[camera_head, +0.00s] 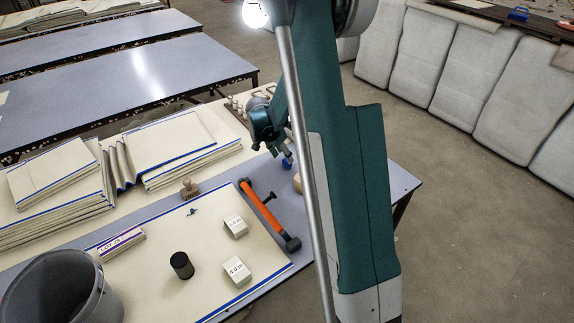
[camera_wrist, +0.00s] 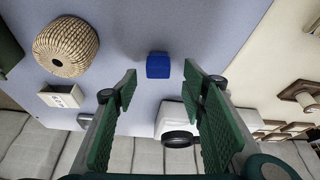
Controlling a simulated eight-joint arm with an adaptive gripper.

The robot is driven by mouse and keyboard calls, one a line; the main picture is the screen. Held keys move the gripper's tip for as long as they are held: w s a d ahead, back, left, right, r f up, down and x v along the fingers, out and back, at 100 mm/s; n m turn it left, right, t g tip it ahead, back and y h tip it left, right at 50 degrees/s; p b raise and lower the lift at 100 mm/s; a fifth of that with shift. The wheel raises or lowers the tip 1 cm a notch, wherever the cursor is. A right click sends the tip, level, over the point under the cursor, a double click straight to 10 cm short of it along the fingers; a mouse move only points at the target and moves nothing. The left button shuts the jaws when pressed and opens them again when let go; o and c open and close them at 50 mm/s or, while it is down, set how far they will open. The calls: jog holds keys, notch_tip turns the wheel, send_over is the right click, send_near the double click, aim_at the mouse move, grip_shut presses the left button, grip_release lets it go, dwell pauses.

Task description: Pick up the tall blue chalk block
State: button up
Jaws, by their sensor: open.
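The blue chalk block (camera_wrist: 158,66) stands on the blue-grey tabletop in the wrist view, straight ahead between my fingertips. A small blue patch of it shows in the head view (camera_head: 286,162), just below my gripper (camera_head: 284,153). In the wrist view, my gripper (camera_wrist: 160,76) is open, with one green ribbed finger on each side and nothing between them. The block looks apart from both fingers. Its full height is hard to tell from this angle.
A woven ball (camera_wrist: 66,46) and a small white box (camera_wrist: 64,96) sit left of the block in the wrist view. A grey bucket (camera_head: 62,290) stands front left.

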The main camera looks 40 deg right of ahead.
aim_at(287, 164)
jog(key=shift+b+x, duration=0.85)
jog(key=shift+x, duration=1.75)
jog(key=shift+s+d, duration=0.1)
jog(key=shift+s, duration=0.05)
jog(key=c, duration=0.9)
